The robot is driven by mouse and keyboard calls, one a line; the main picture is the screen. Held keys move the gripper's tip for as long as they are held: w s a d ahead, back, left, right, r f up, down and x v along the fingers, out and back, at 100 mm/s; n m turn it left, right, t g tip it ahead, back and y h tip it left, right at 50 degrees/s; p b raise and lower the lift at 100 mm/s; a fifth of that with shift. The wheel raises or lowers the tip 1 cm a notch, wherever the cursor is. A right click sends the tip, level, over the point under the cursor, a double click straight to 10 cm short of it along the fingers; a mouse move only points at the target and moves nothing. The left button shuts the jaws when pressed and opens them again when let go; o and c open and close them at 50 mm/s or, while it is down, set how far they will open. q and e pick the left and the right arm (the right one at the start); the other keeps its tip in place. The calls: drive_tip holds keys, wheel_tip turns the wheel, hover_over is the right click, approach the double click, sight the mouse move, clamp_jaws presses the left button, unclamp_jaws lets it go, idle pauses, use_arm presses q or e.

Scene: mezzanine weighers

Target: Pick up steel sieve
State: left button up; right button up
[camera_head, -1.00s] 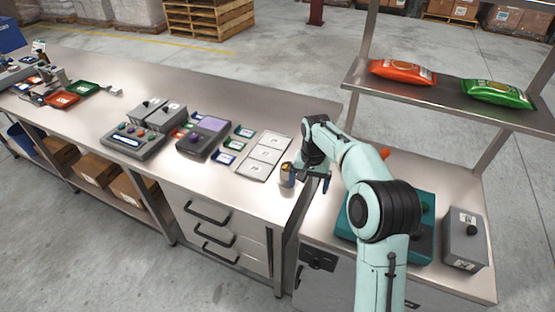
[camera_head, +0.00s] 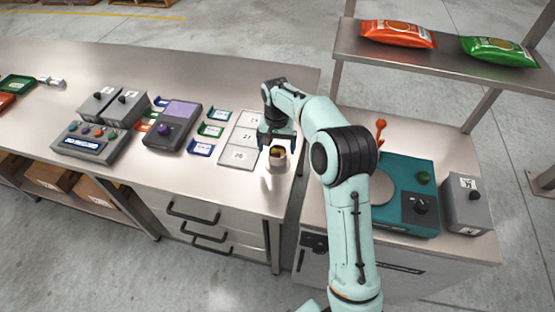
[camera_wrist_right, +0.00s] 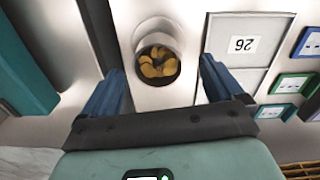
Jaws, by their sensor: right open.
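The steel sieve (camera_head: 278,161) is a small metal cup at the right end of the long steel table, holding yellow-brown chip-like pieces. In the right wrist view the sieve (camera_wrist_right: 158,50) lies ahead of and between the two fingers, seen from above. My right gripper (camera_head: 277,146) is open over the sieve in the head view. Its blue fingers (camera_wrist_right: 160,88) stand apart on either side in the wrist view, and nothing shows gripped between them. The head view cannot show whether the fingers touch the sieve. My left gripper is not in view.
A tray with numbered squares (camera_head: 237,155) lies just left of the sieve. Left of it are small coloured trays, a purple-screened device (camera_head: 172,127) and grey boxes. A teal scale (camera_head: 408,210) stands on the right bench, across a gap. A shelf (camera_head: 440,66) holds two bags.

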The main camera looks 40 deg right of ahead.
sight(278, 152)
drive_tip(key=shift+d+f, duration=0.15)
drive_tip(key=shift+f, duration=2.65)
drive_tip(key=shift+r, duration=0.1)
drive_tip(key=c, duration=1.3)
